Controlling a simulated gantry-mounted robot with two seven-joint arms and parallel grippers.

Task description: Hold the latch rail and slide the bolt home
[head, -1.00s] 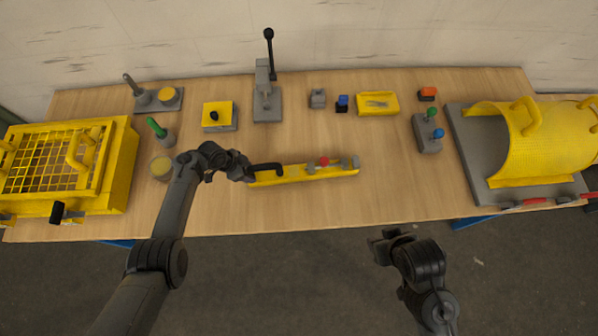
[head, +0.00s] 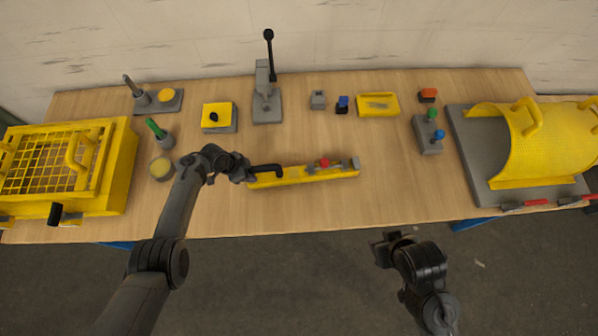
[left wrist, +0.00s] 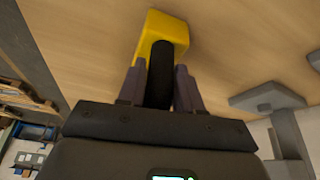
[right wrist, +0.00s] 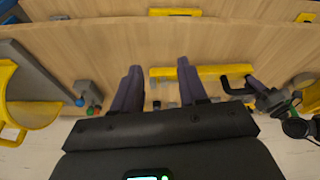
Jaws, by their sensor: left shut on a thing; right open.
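The latch rail (head: 300,178) is a yellow bar lying near the front-middle of the table, with a black handle at its left end. Grey brackets and a red knob (head: 324,163) sit on its right half. My left gripper (head: 249,174) is shut on the black handle; the left wrist view shows the handle (left wrist: 160,75) between the fingers and the rail's yellow end (left wrist: 165,25) beyond. My right gripper (head: 385,245) is open and empty in front of the table edge. The rail (right wrist: 215,71) also shows beyond its fingers in the right wrist view. Bolt details are too small to tell.
A yellow mesh cage (head: 118,170) stands at the left, a curved yellow guard (head: 540,150) on a grey plate at the right. A lever stand (head: 267,105), a yellow tray (head: 378,104) and small blocks line the back.

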